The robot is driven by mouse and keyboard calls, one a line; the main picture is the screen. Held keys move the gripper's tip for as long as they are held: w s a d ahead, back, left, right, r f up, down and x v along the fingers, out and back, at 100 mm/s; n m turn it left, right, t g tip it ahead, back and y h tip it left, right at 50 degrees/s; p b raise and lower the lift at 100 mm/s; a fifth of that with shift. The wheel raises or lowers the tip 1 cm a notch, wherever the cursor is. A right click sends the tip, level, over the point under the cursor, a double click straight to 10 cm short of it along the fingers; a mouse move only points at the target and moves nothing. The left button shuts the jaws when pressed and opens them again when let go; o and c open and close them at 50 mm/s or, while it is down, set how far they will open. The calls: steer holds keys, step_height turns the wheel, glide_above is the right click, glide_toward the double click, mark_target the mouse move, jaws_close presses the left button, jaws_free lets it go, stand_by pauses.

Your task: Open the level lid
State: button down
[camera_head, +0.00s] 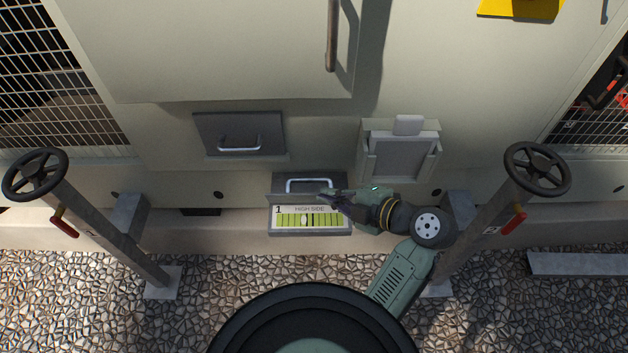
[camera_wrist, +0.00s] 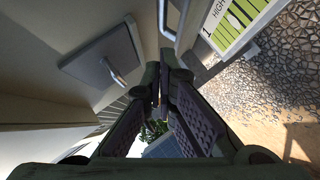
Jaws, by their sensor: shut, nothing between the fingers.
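The level box with the green-striped gauge face marked "1 HIGH SIDE" (camera_head: 310,217) sits low on the cabinet front, with its face exposed. Its grey lid (camera_head: 282,182) stands swung up behind the face, with a metal handle on it (camera_head: 308,181). In the wrist view the gauge face (camera_wrist: 236,28) is at the upper right and the handle (camera_wrist: 171,14) at the top middle. My gripper (camera_head: 328,199) is at the right part of the lid, just below the handle. Its fingers (camera_wrist: 160,92) are together and empty. I cannot tell whether they touch the lid.
A second grey lid with a handle (camera_head: 238,134) is closed, up and left of the gauge. A grey framed box (camera_head: 400,152) is to the right. Handwheel posts stand left (camera_head: 36,174) and right (camera_head: 537,169). Gravel (camera_head: 225,290) covers the ground.

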mark_target(315, 180)
steer(key=w+a+f, duration=0.1)
steer(key=w+a+f+p, duration=0.1)
steer(key=w, duration=0.1)
steer(key=w+a+f, duration=0.1)
steer(key=w, duration=0.1)
steer(key=shift+w+a+f+p, duration=0.1)
steer(key=shift+a+f+p, duration=0.2)
steer(key=shift+p, duration=0.1)
steer(key=shift+w+f, duration=0.45)
steer(key=shift+w+f+b, duration=0.15)
steer(key=shift+w+b, duration=0.35)
steer(key=shift+b, duration=0.45)
steer(key=shift+w, duration=0.2)
steer(key=shift+r, duration=0.35)
